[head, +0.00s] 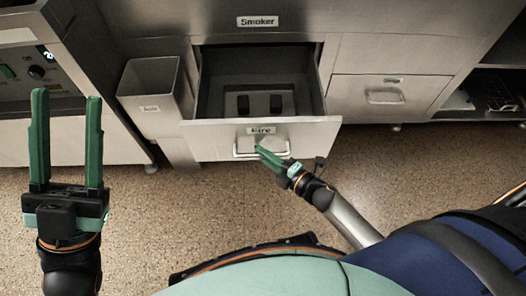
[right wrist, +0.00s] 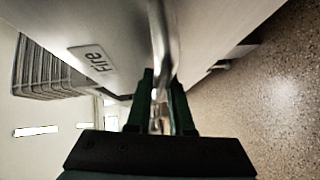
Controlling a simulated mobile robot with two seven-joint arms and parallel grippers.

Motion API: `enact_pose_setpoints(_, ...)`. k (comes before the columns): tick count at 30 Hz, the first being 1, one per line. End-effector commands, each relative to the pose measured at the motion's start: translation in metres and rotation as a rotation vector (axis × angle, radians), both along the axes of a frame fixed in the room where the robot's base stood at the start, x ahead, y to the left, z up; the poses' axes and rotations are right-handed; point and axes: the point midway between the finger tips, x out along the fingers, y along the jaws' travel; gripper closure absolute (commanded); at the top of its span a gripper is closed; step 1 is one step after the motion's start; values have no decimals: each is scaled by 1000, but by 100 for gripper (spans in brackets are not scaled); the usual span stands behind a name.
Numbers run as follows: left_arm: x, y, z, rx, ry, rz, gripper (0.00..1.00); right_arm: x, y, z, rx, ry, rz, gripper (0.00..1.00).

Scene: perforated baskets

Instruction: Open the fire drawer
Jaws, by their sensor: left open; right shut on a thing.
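The fire drawer (head: 210,139), labelled "Fire", stands pulled out of the cabinet below the "Smoker" label in the head view. Its inside shows, with two dark blocks on a plate at the bottom. The drawer's handle (head: 240,154) is a metal bar on its front; the handle also shows in the right wrist view (right wrist: 160,45). My right gripper (head: 262,151) is shut on the handle, with its fingers on either side of the bar. My left gripper (head: 66,110) is open and empty, pointing up at the left, apart from the drawer.
A metal bin (head: 152,88) labelled "Ash" hangs left of the drawer. A closed drawer (head: 372,97) with its own handle is to the right. A control panel (head: 35,72) is at the far left and open shelves (head: 490,92) at the far right. The speckled floor (head: 200,215) before the drawer is clear.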

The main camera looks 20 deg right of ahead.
Motion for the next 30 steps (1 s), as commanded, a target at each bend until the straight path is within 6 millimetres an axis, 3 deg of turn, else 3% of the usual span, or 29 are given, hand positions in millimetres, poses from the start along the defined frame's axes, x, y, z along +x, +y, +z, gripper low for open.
enact_pose_setpoints(8, 0, 0, 0, -1, 0, 1, 50, 0, -2, 0, -1, 1, -3, 100)
enact_pose_setpoints(9, 0, 0, 0, -1, 0, 1, 50, 0, -2, 0, -1, 1, -3, 79)
enact_pose_setpoints(17, 0, 0, 0, -1, 0, 1, 50, 0, -1, 0, 0, 0, -2, 51)
enact_pose_setpoints(25, 0, 0, 1, -1, 0, 0, 50, -1, -1, 0, 1, 1, -1, 51)
enact_pose_setpoints(30, 0, 0, 7, 3, -2, 2, 50, -18, -10, 4, 1, 3, -1, 51)
